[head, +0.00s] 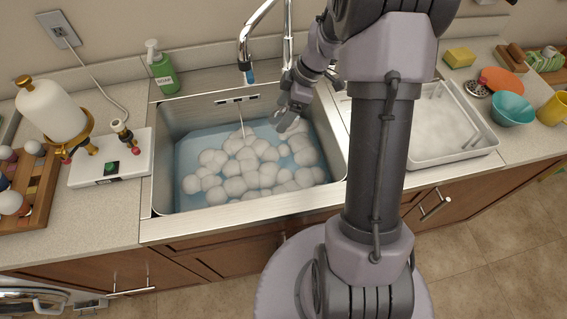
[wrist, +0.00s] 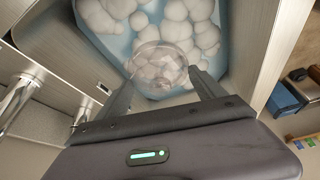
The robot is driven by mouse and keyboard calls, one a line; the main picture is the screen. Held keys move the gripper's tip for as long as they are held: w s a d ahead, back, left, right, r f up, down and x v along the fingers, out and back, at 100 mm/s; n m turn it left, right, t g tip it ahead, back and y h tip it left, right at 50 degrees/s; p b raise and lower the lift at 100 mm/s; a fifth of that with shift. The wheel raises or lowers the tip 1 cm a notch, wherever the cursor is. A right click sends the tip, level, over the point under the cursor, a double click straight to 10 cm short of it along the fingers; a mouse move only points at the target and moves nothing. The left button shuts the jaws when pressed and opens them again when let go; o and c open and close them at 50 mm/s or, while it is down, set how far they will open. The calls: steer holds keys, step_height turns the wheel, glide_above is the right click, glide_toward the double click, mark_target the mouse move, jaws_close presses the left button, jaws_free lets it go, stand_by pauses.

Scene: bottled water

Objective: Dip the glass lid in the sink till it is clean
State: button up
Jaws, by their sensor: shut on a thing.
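The glass lid (wrist: 158,64) is clear and round. In the wrist view it sits between the two fingers of my gripper (wrist: 163,84), which is shut on it. White foam shows through the glass, so I cannot tell whether the lid is dirty. In the head view my gripper (head: 290,108) is over the back right part of the sink (head: 240,213), and the lid is hard to make out there. The sink holds blue water (head: 188,160) topped with white foam (head: 248,168). I cannot tell whether the lid touches the foam.
A faucet (head: 243,50) hangs over the sink's back edge, close to my gripper. A green soap bottle (head: 163,72) stands behind the sink at left. A white appliance (head: 110,160) is on the left counter. A white tray (head: 445,125) is to the right, with a teal bowl (head: 511,109) beyond.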

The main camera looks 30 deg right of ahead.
mark_target(284, 108)
step_height(284, 108, up, 4)
steer(key=shift+r+p, duration=0.15)
steer(key=shift+p, duration=1)
